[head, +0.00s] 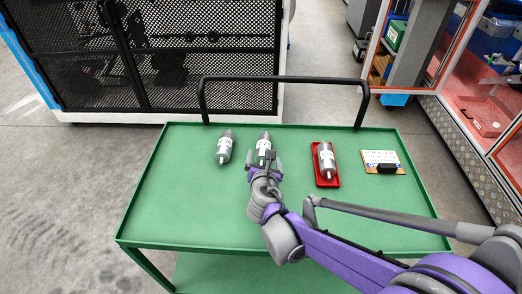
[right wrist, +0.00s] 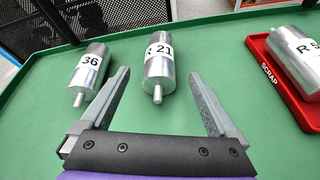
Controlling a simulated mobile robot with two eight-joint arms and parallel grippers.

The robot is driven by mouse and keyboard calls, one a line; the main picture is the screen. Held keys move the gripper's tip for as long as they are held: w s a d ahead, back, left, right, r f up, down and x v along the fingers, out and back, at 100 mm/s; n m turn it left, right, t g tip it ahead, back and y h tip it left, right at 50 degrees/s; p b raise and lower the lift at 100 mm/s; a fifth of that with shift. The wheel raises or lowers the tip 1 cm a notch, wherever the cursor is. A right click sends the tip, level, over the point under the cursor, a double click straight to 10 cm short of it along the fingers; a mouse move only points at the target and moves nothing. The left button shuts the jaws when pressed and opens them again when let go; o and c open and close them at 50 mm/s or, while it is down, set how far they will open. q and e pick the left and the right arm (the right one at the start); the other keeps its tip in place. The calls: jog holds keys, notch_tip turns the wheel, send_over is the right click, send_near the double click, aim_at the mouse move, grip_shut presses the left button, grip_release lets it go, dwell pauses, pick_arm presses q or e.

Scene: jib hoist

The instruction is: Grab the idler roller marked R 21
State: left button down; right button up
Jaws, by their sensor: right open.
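The roller marked R 21 (right wrist: 159,62) lies on the green cart top, a silver cylinder with a white label and a thin shaft end toward me. It also shows in the head view (head: 264,144), partly hidden by my gripper. My right gripper (right wrist: 160,87) is open and empty. In the right wrist view its two fingers point toward the roller, which appears between them and a little beyond. In the head view my right gripper (head: 265,168) is just on the near side of the roller. My left gripper is not in view.
A second roller (head: 224,147), its label ending in 36 (right wrist: 90,68), lies left of R 21. A third roller (head: 326,158) lies in a red SCRAP tray (head: 327,183). A card with a black block (head: 382,162) is further right. A black handle rail (head: 285,79) spans the far edge.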

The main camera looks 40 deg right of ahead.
aim_at(264, 151)
jog(key=b+x, duration=0.1)
jog(key=x, duration=0.5)
jog(key=shift+f, duration=0.15)
grip_shut()
dwell(0.4)
